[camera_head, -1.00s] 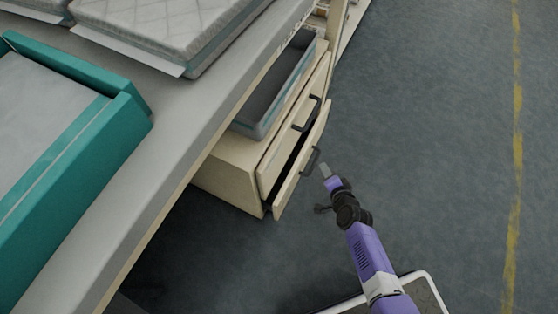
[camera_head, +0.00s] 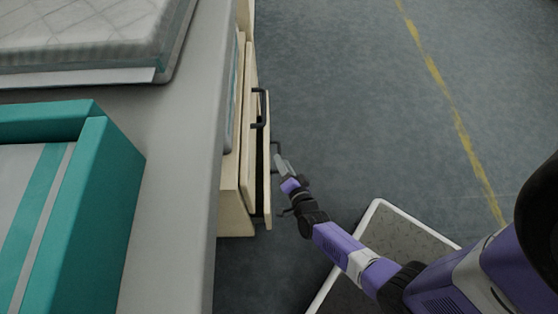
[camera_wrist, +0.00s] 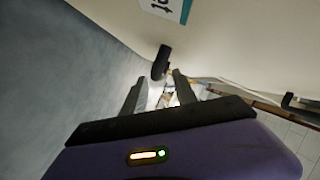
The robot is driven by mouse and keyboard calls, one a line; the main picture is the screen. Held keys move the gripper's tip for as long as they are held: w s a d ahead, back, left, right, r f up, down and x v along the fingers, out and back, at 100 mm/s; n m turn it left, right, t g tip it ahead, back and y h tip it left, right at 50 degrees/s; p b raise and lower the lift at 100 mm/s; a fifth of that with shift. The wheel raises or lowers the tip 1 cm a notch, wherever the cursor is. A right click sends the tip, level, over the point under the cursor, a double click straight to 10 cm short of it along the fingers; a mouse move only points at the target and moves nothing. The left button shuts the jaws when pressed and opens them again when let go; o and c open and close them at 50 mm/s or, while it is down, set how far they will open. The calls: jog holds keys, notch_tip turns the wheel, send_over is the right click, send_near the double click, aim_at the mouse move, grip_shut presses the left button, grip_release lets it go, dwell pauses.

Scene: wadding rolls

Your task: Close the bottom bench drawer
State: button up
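The bottom bench drawer (camera_head: 267,205) is slightly open in the head view, with a dark gap behind its cream front. Its dark handle (camera_head: 275,150) sticks out to the right. My gripper (camera_head: 280,162) is right beside this handle, on the outer side of the drawer front. In the wrist view, my gripper's (camera_wrist: 158,90) two grey fingers are apart. A dark handle end (camera_wrist: 161,62) shows just ahead of the gap between them. I cannot tell whether the fingers touch it. The drawer's inside is hidden.
The upper drawer front (camera_head: 249,150) with its own handle (camera_head: 259,108) is just above. The grey bench top (camera_head: 178,180) overhangs the cabinet and carries a teal tray (camera_head: 95,215) and a quilted pad (camera_head: 80,35). The floor (camera_head: 350,100) to the right is clear.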

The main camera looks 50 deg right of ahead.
jog(key=shift+b+x, duration=0.3)
jog(key=shift+x, duration=0.95)
grip_shut()
jog(key=shift+f, duration=0.1)
dwell(0.4)
